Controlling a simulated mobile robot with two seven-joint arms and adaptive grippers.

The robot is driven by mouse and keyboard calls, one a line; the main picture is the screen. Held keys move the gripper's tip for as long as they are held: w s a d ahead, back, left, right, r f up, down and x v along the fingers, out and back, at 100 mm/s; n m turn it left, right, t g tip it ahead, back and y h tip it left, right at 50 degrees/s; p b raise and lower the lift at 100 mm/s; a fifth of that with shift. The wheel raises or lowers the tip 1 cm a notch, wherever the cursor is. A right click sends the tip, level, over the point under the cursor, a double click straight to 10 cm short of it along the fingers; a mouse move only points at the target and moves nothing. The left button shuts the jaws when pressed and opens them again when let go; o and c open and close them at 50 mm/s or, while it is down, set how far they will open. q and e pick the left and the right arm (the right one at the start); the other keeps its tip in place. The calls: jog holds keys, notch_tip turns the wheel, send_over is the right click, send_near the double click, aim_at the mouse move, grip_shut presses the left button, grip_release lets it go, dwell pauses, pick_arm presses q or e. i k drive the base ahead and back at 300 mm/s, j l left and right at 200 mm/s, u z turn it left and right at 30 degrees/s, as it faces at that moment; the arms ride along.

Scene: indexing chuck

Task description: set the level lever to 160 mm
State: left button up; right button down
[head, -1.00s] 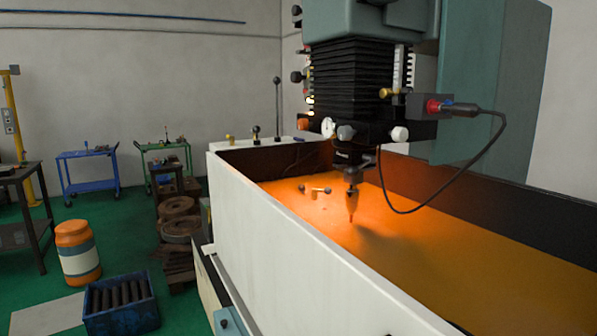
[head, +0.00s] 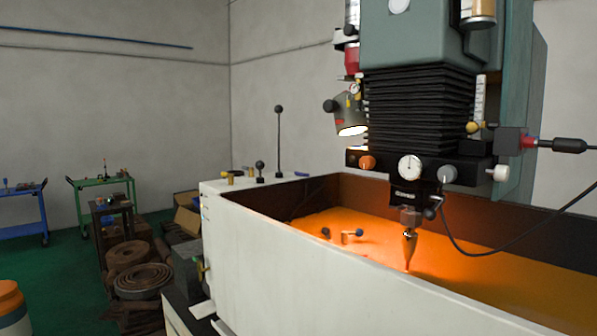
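A tall lever with a black ball knob (head: 279,110) stands upright on the white top at the tank's far left corner. A shorter black-knobbed lever (head: 260,166) stands just left of it. I cannot tell which of them is the level lever, and no millimetre scale is readable there. The white-walled tank (head: 290,245) holds orange-lit liquid. Neither of my grippers is in view.
The machine head (head: 418,105) with black bellows hangs over the tank, its pointed tool (head: 409,245) near the liquid. A cable (head: 480,250) loops at right. Round metal parts (head: 142,280) stand left of the tank. Green floor (head: 60,270) is open at left.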

aim_at(278, 109)
jog(key=i+j+z, duration=0.25)
jog(key=j, duration=0.3)
jog(key=i+j+z, duration=0.1)
jog(key=j+z, duration=0.15)
jog(key=j, duration=0.3)
jog(key=i+j+z, duration=0.1)
jog(key=j+z, duration=0.15)
jog(key=j, duration=0.35)
jog(key=j+z, duration=0.3)
jog(key=j, duration=0.35)
